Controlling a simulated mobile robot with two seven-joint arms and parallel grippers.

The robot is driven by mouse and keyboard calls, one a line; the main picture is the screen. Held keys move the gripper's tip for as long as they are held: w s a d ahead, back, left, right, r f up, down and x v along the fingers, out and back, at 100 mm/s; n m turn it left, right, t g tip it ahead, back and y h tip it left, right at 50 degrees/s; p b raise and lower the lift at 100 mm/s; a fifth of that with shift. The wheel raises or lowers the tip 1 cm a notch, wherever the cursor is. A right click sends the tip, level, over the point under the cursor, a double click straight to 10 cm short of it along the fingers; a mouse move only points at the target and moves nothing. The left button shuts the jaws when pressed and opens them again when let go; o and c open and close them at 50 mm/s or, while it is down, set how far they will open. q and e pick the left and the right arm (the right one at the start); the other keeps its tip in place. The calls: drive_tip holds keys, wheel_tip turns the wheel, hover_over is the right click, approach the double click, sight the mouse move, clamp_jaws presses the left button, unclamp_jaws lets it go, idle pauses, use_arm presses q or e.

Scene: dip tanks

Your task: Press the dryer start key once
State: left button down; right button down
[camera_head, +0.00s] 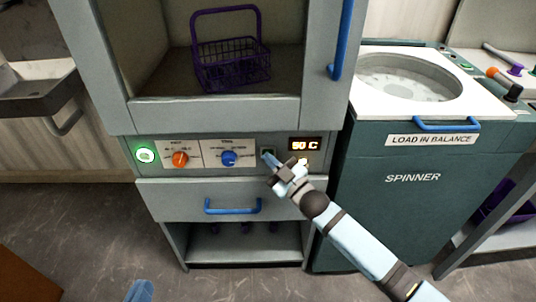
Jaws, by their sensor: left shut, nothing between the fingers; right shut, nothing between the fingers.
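The dryer cabinet's control panel (197,142) runs across the middle. A small dark key (268,150) sits right of the blue knob, with a label too small to read. My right gripper (268,158) is shut and empty. A round green-lit button (145,155) is at the panel's left end. I cannot read which one is marked start. My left gripper (140,291) shows only as a blue tip at the bottom edge, away from the panel.
An orange knob (180,159) and a blue knob (229,158) sit on the panel; the display (305,145) reads 50 C. A purple basket (230,62) stands in the cabinet. A blue drawer handle (232,210) is below. The spinner (412,215) stands close on the right.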

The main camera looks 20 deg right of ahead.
drive_tip(key=shift+s, duration=0.1)
drive_tip(key=shift+s+a+p, duration=0.25)
drive_tip(key=shift+s+p, duration=0.2)
drive_tip(key=shift+s, duration=0.2)
